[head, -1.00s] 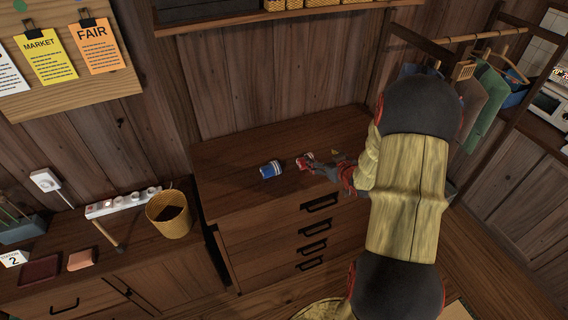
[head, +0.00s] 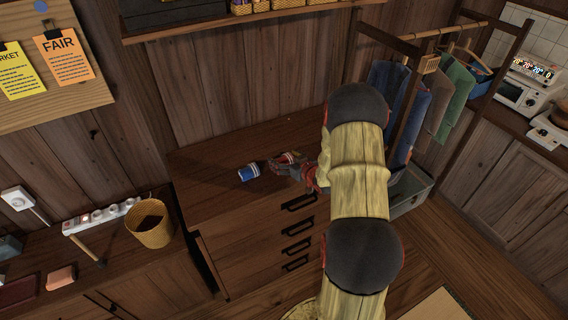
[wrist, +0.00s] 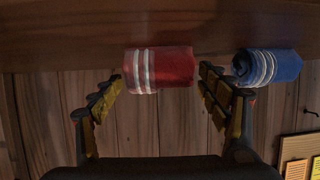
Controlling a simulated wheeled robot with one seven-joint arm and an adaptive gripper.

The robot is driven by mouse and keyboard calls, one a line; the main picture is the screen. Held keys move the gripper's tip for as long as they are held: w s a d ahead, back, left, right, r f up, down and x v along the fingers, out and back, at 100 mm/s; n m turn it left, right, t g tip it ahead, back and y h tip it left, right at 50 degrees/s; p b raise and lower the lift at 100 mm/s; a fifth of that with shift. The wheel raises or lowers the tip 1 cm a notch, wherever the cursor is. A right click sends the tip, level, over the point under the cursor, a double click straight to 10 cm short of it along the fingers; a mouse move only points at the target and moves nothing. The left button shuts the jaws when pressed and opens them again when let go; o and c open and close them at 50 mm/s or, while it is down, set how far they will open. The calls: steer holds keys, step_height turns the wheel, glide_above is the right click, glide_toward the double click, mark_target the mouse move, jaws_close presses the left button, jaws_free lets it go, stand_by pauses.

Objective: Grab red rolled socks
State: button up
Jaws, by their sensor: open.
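The red rolled socks (wrist: 172,68), with white stripes at one end, lie on top of the wooden dresser (head: 210,200). In the head view the red socks (head: 289,157) are partly hidden by my gripper (head: 285,166). In the wrist view my gripper (wrist: 160,95) is open, with one finger on each side of the red socks. I cannot tell whether the fingers touch them. Blue rolled socks (wrist: 268,67) with white stripes lie just beside, outside the right finger; they also show in the head view (head: 249,173).
A yellow basket (head: 151,226) and a white power strip (head: 100,215) are on the lower cabinet at left. Clothes on hangers (head: 456,82) hang from a rack at right. The dresser top left of the blue socks is clear.

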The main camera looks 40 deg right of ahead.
steer(key=shift+c, duration=1.4)
steer(key=c, duration=0.7)
steer(key=shift+r, duration=0.15)
